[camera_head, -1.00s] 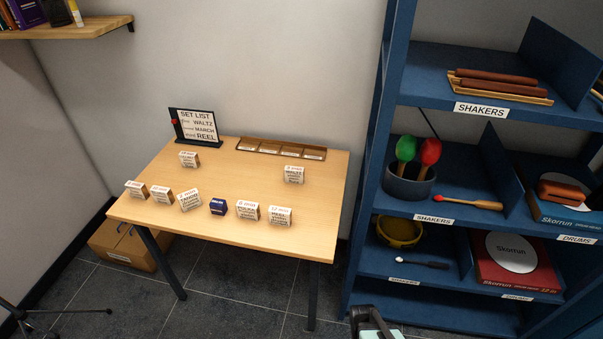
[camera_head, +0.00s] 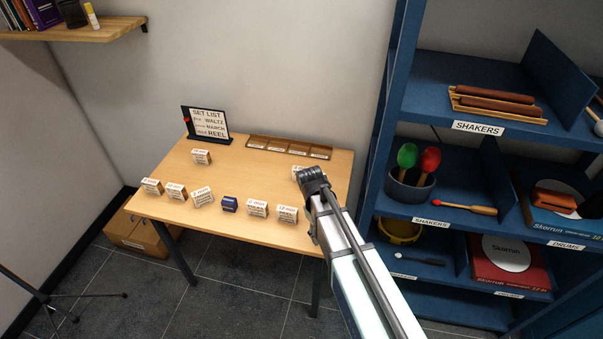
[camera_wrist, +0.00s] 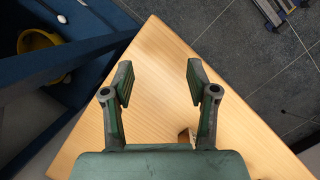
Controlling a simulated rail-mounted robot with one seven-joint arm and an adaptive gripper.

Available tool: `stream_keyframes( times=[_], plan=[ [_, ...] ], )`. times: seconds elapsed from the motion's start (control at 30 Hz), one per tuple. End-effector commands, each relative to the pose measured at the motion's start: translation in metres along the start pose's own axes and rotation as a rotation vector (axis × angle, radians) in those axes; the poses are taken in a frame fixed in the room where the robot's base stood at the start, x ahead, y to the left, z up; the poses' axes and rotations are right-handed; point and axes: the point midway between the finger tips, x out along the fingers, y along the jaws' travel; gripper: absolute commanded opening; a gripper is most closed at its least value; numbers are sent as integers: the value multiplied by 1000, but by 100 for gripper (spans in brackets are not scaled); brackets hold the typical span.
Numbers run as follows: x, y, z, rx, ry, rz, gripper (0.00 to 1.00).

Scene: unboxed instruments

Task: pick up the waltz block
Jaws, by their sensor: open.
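Several small white-faced, labelled blocks stand on the wooden table (camera_head: 239,176). Most lettering is too small to read, so I cannot tell for certain which is the waltz block. One block (camera_head: 296,172) at the back right is mostly hidden behind my gripper (camera_head: 313,183) in the head view. In the wrist view my gripper (camera_wrist: 159,82) is open over the table, with nothing between its fingers. A brown block edge (camera_wrist: 185,136) shows just beyond the palm, mostly hidden.
A front row of blocks includes a dark blue one (camera_head: 229,204); another white block (camera_head: 201,157) stands at the back left. A set-list sign (camera_head: 207,124) and a brown slotted tray (camera_head: 290,146) line the back edge. A blue shelf unit (camera_head: 376,150) stands close on the right.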

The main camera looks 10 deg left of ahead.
Motion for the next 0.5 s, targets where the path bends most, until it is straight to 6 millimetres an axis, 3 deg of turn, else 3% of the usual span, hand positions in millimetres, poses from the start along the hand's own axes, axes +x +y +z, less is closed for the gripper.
stream_keyframes(
  times=[0.03, 0.2, 0.4, 0.5],
  plan=[
    [-15, 8, -39, -56, 29, 0, 58],
    [-70, 37, -132, -306, 116, -10, 58],
    [-139, 76, -214, -607, 217, 0, 58],
    [-170, 92, -238, -724, 255, 13, 58]
  ],
)
